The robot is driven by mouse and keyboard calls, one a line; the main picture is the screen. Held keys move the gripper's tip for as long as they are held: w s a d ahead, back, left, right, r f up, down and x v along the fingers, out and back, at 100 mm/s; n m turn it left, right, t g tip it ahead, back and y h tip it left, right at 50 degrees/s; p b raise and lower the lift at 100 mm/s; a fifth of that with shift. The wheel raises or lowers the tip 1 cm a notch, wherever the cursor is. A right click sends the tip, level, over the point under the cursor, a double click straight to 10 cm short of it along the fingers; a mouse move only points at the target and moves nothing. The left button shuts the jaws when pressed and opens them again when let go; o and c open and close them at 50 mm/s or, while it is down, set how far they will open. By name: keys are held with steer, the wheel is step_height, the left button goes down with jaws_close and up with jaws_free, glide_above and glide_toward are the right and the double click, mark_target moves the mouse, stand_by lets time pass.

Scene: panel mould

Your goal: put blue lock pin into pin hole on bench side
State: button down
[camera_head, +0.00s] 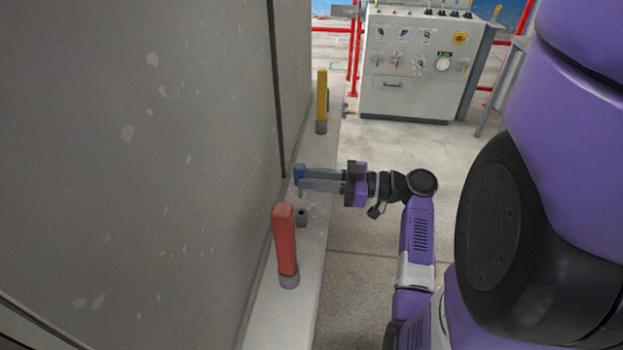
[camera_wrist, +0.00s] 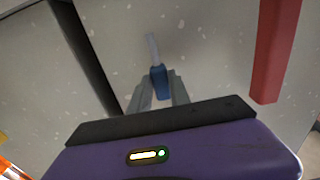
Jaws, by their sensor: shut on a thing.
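My gripper (camera_head: 302,181) is shut on the blue lock pin (camera_head: 299,171) above the bench side, close to the big grey panel. In the wrist view the blue pin (camera_wrist: 159,82) sits between the two grey fingers (camera_wrist: 158,92), with a pale part sticking out beyond it. An empty pin hole with a dark collar (camera_head: 302,217) is on the pale bench ledge (camera_head: 310,247), a little nearer the camera than the pin. The pin's lower end is hard to make out in the head view.
A red pin (camera_head: 285,238) stands in a collar on the near side and a yellow pin (camera_head: 322,97) on the far side. The grey panel (camera_head: 140,130) walls off the left. A control cabinet (camera_head: 415,65) stands at the back. Open floor lies right of the ledge.

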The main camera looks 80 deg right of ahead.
step_height(320, 180, down, 4)
steer(key=b, duration=0.3)
steer(key=shift+f+b, duration=0.2)
steer(key=shift+b, duration=0.2)
steer(key=shift+b, duration=0.85)
stand_by(1.5)
steer(key=shift+f+b, duration=2.7)
steer(key=shift+f, duration=0.1)
steer(key=c, duration=1.1)
jaws_free()
steer(key=shift+c, duration=0.2)
steer(key=s, duration=0.7)
steer(key=shift+s+d+b, duration=0.3)
steer(key=shift+s+b, duration=0.1)
steer(key=shift+b, duration=0.05)
